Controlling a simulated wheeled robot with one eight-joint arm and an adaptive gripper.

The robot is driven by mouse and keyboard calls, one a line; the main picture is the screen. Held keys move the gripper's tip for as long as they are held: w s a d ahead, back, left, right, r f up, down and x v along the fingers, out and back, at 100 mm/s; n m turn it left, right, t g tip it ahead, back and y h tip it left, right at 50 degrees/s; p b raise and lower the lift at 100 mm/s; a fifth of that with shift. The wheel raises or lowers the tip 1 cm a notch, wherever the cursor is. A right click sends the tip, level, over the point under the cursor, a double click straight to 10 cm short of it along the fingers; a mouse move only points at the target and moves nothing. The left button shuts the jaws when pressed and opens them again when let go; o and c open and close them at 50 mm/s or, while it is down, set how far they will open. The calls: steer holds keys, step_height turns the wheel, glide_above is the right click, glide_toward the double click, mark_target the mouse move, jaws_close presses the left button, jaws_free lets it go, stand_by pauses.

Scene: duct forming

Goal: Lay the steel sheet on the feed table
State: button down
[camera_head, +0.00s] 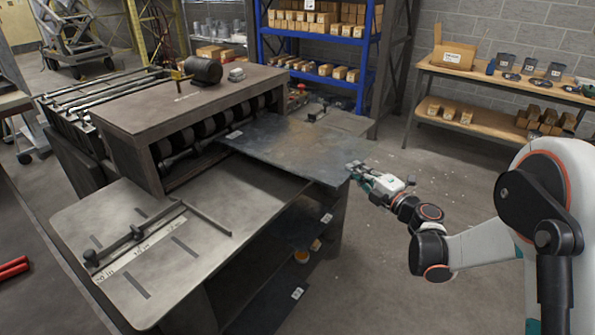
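The steel sheet (290,142) is a dark, flat, mottled plate with a small white label near its left corner. It lies roughly level beside the rollers, its left edge close to them, and its right corner juts toward my arm. My gripper (356,171) is at the sheet's right edge and appears shut on it; the fingertips are small and partly hidden. The feed table (125,215) is the grey plate in front of the roller machine, with slots, scale markings and a metal fence. I cannot tell whether the sheet touches the table surface beneath it.
The roller machine (185,98) has a brown housing with a motor on top. Below the sheet, a rack holds dark labelled sheets (265,305). A blue shelf (322,41) and a wooden bench (485,78) with boxes stand behind. Clear floor lies right of the rack.

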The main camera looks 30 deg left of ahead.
step_height(320, 180, down, 10)
steer(key=b, duration=0.4)
steer(key=shift+s+d, duration=0.25)
steer(key=shift+d, duration=0.15)
steer(key=shift+f, duration=0.1)
steer(key=c, duration=2.3)
jaws_free()
steer(key=shift+f, duration=0.1)
steer(key=o, duration=0.5)
